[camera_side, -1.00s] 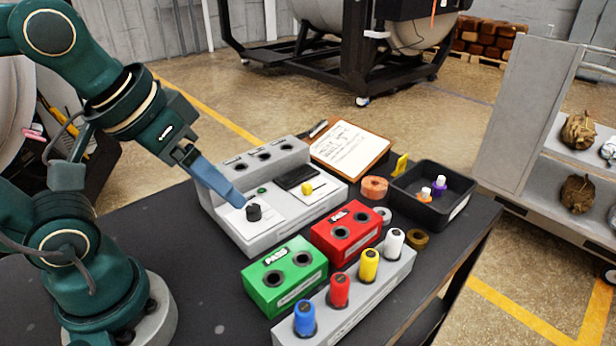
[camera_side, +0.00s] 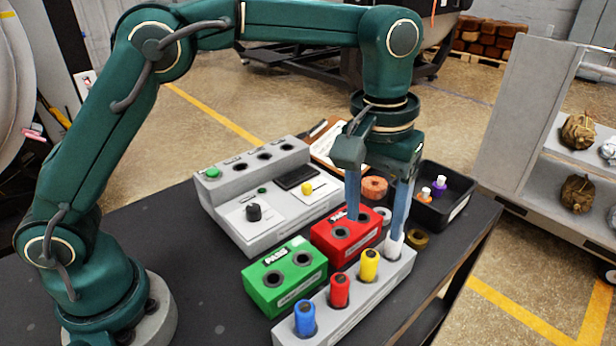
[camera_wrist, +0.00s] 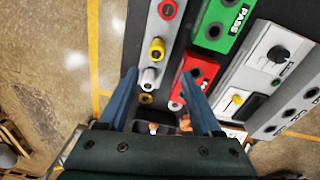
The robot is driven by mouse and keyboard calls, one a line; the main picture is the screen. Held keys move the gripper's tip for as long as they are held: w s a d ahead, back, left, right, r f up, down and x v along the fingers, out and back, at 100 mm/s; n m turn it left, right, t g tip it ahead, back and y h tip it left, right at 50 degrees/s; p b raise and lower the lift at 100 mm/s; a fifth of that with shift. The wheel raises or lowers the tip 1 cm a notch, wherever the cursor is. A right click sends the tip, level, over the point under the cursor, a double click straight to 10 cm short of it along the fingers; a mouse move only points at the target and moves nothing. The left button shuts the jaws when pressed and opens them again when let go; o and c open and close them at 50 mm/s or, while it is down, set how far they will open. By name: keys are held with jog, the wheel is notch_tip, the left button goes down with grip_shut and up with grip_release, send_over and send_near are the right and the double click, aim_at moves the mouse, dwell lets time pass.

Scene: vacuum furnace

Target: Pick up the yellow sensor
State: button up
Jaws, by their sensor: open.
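The yellow sensor (camera_side: 369,265) stands upright in the grey rack (camera_side: 340,317), between the red sensor (camera_side: 339,290) and the white sensor (camera_side: 393,243). My gripper (camera_side: 375,222) is open and points down, its blue fingers apart above the rack's white end and the red block. The right finger partly covers the white sensor in the side view. In the wrist view, the yellow sensor (camera_wrist: 156,50) lies ahead of the fingers (camera_wrist: 168,88), not between them. The white sensor (camera_wrist: 150,76) is nearer the left finger.
The blue sensor (camera_side: 305,318) stands at the rack's near end. A red FAIL block (camera_side: 330,246) and a green PASS block (camera_side: 262,290) stand behind the rack. A grey test console (camera_side: 225,215) is further back. A black bin (camera_side: 462,183) holds two small sensors at right.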

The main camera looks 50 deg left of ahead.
aim_at(371, 254)
jog(key=f, duration=0.2)
jog(key=s+d+f, duration=0.1)
jog(key=shift+f+m+g, duration=0.2)
jog(key=shift+m+g, duration=0.1)
jog(key=shift+g, duration=0.1)
jog(key=shift+w+f, duration=0.1)
jog(key=shift+f, duration=2.05)
grip_shut()
